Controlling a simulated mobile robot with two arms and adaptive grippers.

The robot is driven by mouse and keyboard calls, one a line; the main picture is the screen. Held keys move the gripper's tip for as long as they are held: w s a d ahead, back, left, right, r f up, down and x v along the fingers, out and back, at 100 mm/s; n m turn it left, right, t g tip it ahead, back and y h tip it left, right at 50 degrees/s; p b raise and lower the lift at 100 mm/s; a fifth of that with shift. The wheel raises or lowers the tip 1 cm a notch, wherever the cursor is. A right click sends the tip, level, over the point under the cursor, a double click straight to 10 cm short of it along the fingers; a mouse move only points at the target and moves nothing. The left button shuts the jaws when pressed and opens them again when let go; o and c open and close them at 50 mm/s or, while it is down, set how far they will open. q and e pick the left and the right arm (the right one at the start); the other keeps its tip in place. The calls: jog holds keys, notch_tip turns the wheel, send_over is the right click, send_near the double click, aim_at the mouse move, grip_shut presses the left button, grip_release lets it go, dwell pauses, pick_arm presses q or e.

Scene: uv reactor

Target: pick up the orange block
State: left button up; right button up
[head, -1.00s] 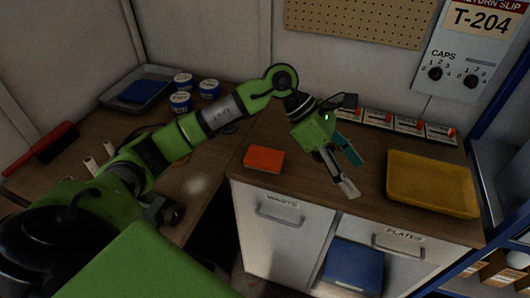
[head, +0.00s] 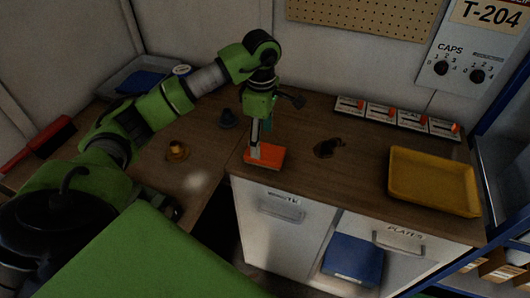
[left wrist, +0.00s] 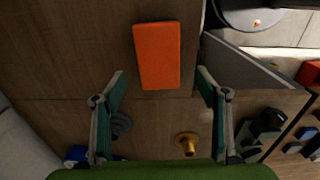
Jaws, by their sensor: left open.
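The orange block (head: 273,156) lies flat on the wooden bench top near its front edge, above the left cabinet. My left gripper (head: 260,142) points down over the block, its near finger overlapping the block's left part in the head view. In the left wrist view the block (left wrist: 157,55) lies ahead, roughly centred between the spread fingers of my left gripper (left wrist: 160,74). The jaws are open and empty. Whether a fingertip touches the block I cannot tell. My right gripper is not in view.
A yellow tray (head: 433,182) stands at the right of the bench. A dark object (head: 328,148) lies between block and tray. Several white boxes (head: 381,115) line the back. A brass piece (head: 177,151) and a dark piece (head: 228,119) stand to the left.

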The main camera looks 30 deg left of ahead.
aim_at(265, 151)
pick_arm(q)
jog(key=f, duration=0.1)
jog(key=f+p, duration=0.1)
jog(key=f, duration=0.1)
jog(key=f+p, duration=0.1)
jog(key=f, duration=0.1)
jog(key=shift+w+d+f, duration=0.2)
jog(key=shift+d+f, duration=0.05)
jog(key=shift+d, duration=0.15)
jog(key=shift+f, duration=0.15)
jog(key=c, duration=1.3)
